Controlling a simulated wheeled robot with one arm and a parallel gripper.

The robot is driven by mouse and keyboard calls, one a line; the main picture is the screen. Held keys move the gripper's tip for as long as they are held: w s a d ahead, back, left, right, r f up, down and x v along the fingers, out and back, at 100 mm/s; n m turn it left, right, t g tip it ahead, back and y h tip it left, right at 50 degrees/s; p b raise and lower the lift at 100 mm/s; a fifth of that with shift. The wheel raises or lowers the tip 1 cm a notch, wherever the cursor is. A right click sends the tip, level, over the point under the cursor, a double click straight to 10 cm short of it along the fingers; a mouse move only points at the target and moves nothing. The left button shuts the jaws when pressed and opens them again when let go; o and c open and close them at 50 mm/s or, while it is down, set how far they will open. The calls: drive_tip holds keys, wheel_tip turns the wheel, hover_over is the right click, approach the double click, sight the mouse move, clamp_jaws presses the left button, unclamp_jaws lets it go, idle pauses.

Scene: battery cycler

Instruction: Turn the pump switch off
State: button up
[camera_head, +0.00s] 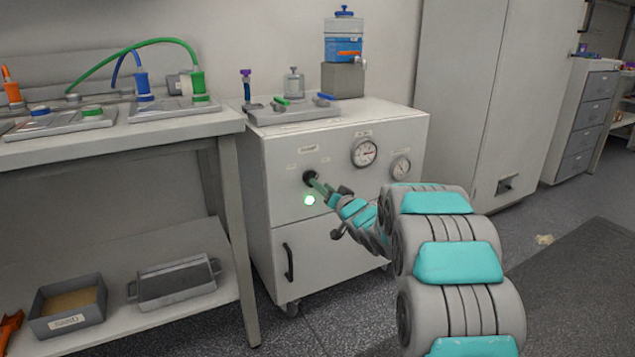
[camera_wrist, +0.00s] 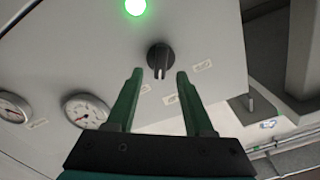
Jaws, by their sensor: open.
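The pump switch (camera_wrist: 159,57) is a black rotary knob on the pale front panel of the cabinet, seen in the wrist view just beyond my fingertips. In the head view the knob (camera_head: 309,176) shows at the end of my arm, partly covered by my gripper. My gripper (camera_wrist: 159,73) has two green fingers, open, one on each side of the knob's near edge; I cannot tell whether they touch it. In the head view my gripper (camera_head: 316,184) reaches the panel from the right. A green indicator light (camera_wrist: 136,7) glows beside the knob and also shows in the head view (camera_head: 309,200).
Two dial gauges (camera_head: 364,153) sit on the panel right of the knob. A workbench (camera_head: 120,140) stands to the left. A cabinet door handle (camera_head: 288,262) is below.

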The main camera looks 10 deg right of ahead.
drive_tip(key=shift+x, duration=2.05)
clamp_jaws()
